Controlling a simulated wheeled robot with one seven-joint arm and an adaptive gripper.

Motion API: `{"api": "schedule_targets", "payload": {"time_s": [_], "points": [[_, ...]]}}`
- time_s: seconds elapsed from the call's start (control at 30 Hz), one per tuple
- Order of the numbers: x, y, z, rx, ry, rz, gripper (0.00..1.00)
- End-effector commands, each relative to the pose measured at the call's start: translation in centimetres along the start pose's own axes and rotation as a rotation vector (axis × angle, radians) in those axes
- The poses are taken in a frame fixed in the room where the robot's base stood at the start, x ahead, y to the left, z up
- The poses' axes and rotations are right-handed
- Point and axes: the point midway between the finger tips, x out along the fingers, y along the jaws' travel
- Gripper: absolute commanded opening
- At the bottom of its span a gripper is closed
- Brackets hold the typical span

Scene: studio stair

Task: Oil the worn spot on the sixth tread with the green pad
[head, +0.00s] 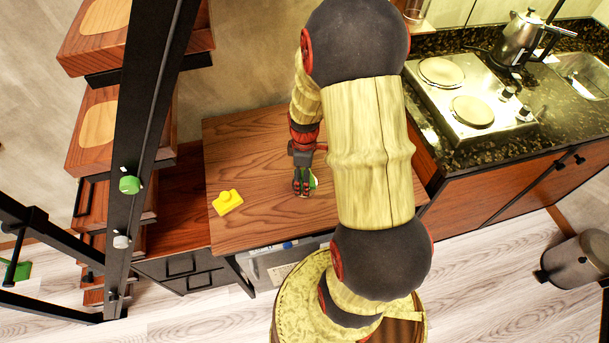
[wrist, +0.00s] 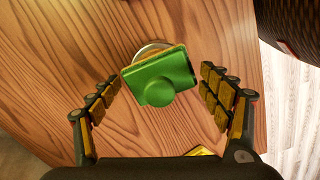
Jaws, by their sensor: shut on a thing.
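The green pad (wrist: 160,82), a block with a round knob, sits between the fingertips of my gripper (wrist: 160,76). The fingers are shut on its two sides. In the head view my gripper (head: 302,190) is low over the wooden tabletop, and a little of the green pad (head: 314,180) shows beside it. A round, silver-rimmed thing (wrist: 147,48) lies just behind the pad, mostly hidden by it. Stair treads at the left carry pale worn-looking patches, on an upper tread (head: 104,16) and a lower one (head: 98,125). I cannot tell which is the sixth.
A yellow pad (head: 228,202) lies on the wooden tabletop (head: 245,150), left of my gripper. A black post (head: 150,110) with knobs stands before the stairs. A stove (head: 465,100) and kettle (head: 518,40) are on the right counter. A grey bin (head: 578,262) stands on the floor.

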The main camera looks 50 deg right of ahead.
Motion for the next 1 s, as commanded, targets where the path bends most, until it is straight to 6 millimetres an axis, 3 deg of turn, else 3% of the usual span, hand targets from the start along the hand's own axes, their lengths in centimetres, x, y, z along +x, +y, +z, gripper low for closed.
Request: {"api": "schedule_targets", "payload": {"time_s": [0.47,1.0], "points": [[0.1,-0.1,0.1,0.000,-0.001,-0.003,0.58],[-3.8,0.0,0.0,0.000,0.000,-0.001,0.58]]}}
